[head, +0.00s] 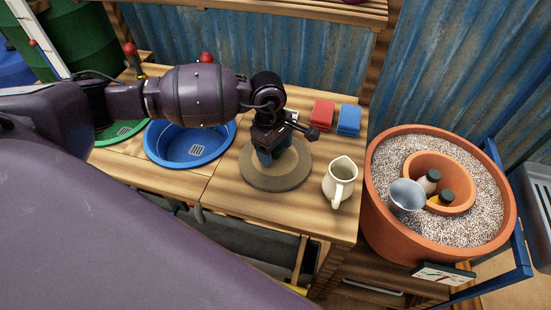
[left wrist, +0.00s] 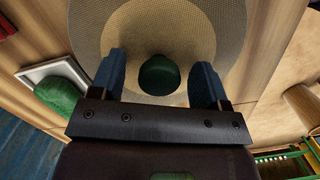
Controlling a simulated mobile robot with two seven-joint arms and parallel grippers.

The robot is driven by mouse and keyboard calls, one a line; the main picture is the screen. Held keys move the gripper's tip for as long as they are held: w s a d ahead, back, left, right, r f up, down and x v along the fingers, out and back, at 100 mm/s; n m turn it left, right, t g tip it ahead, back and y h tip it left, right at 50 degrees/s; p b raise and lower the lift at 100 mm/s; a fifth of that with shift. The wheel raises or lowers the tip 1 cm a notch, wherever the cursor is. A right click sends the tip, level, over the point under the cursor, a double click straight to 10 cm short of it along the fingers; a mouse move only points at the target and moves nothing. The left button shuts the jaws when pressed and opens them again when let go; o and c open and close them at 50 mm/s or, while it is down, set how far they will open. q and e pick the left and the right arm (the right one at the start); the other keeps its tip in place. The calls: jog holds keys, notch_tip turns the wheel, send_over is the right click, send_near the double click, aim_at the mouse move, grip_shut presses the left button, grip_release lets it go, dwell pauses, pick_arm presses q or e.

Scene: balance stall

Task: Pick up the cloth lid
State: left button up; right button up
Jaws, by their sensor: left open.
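The cloth lid (head: 291,181) is a round, flat, beige-grey disc with a paler middle, lying on the wooden counter. In the left wrist view the lid (left wrist: 88,30) has a dark green knob (left wrist: 159,72) near its middle. My left gripper (head: 268,156) is over the lid, pointing down. In the left wrist view its blue fingers (left wrist: 158,84) are apart, one on each side of the knob, with gaps to it. I cannot tell how far the fingertips are above the lid. My right gripper is in neither view.
A cream jug (head: 340,183) stands close right of the lid. A blue basin (head: 185,147) is to its left. Red (head: 323,113) and blue (head: 348,119) blocks lie behind. A large terracotta pot (head: 385,205) with grey grains stands beyond the counter's right edge.

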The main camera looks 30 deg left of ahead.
pick_arm(q)
jog(key=shift+f, duration=0.1)
jog(key=c, duration=1.1)
